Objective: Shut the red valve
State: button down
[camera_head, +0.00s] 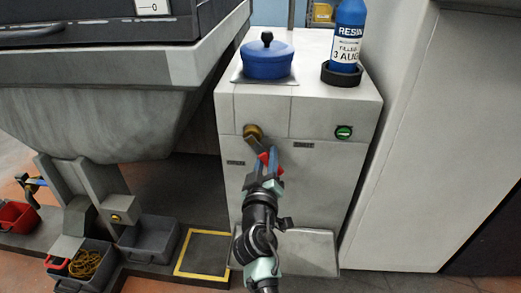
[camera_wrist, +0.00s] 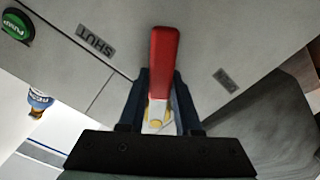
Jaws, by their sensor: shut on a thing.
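The red valve handle (camera_wrist: 163,60) is a rounded red lever on the front of the white cabinet (camera_head: 325,195). In the wrist view it runs between my two dark fingers and its red end sticks out past them. My gripper (camera_wrist: 158,100) is shut on the handle. In the head view my gripper (camera_head: 264,172) covers much of the handle, and only bits of red (camera_head: 264,157) show. A "SHUT" label (camera_wrist: 95,41) lies to one side of the handle, apart from it. A second label (camera_wrist: 226,80) lies on the other side, too blurred to read.
A green button (camera_head: 344,132) sits on the cabinet front at right, and a brass fitting (camera_head: 253,132) just above my gripper. A blue pot (camera_head: 267,62) and a resin bottle (camera_head: 349,38) stand on top. Grey bins (camera_head: 150,240) stand at lower left.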

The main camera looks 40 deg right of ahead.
aim_at(279, 135)
jog(key=r+n+p, duration=0.1)
jog(key=n, duration=0.1)
jog(key=s+d+r+n+p, duration=0.1)
jog(key=n+p, duration=0.1)
jog(key=shift+s+n+p, duration=0.15)
jog(key=shift+n+p, duration=0.15)
jog(key=shift+n, duration=0.1)
jog(key=n, duration=0.1)
jog(key=r+n+p, duration=0.1)
jog(key=n+p, duration=0.1)
jog(key=shift+s+d+r, duration=0.25)
jog(key=shift+r+n+p, duration=0.4)
jog(key=shift+n+p, duration=0.45)
jog(key=shift+n, duration=0.15)
jog(key=c, duration=0.6)
grip_release()
jog(key=shift+r, duration=0.1)
jog(key=p+v, duration=0.1)
jog(key=v, duration=1.2)
